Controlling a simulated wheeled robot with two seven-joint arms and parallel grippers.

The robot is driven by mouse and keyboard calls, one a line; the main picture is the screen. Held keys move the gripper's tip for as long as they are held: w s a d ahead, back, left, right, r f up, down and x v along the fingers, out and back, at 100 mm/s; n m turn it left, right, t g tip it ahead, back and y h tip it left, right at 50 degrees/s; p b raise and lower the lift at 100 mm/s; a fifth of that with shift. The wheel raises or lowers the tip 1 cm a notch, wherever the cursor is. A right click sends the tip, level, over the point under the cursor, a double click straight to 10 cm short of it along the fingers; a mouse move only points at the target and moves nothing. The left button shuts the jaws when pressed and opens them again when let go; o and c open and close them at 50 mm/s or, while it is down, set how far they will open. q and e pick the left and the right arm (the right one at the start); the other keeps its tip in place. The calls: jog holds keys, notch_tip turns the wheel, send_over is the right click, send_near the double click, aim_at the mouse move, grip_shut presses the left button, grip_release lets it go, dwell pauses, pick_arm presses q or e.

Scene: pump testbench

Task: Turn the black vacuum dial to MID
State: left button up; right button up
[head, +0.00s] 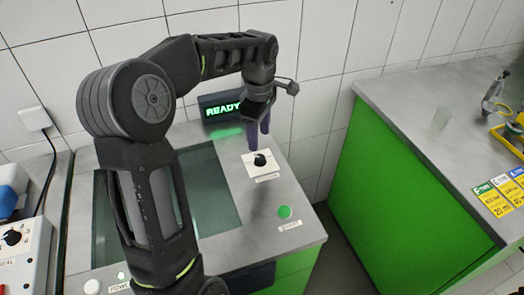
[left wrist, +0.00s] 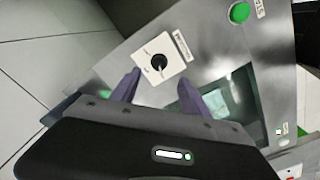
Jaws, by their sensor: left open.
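The black vacuum dial (head: 260,159) sits on a white square plate (head: 250,170) on the grey bench top, below the lit READY display. The dial also shows in the left wrist view (left wrist: 158,62), clear of the fingers. Its marks are too small to read, so I cannot tell its setting. My left gripper (head: 259,140) points down just above and behind the dial. Its two purple fingers are apart and empty; in the left wrist view (left wrist: 162,83) the dial lies just beyond the gap between the tips. My right gripper is not in view.
The READY display (head: 222,109) stands behind the dial. A green button (head: 284,212) is in front, and a dark glass panel (head: 205,180) is to the left. Another box with a black knob (head: 12,237) is at the far left. A green-sided counter (head: 400,170) stands right, across a gap.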

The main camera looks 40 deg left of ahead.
aim_at(260, 157)
pick_arm(q)
jog(key=shift+w+f, duration=0.15)
jog(key=shift+w, duration=0.05)
jog(key=shift+s, duration=0.1)
jog(key=shift+f+p, duration=0.5)
jog(key=shift+f, duration=3.35)
jog(key=shift+c, duration=0.5)
grip_shut()
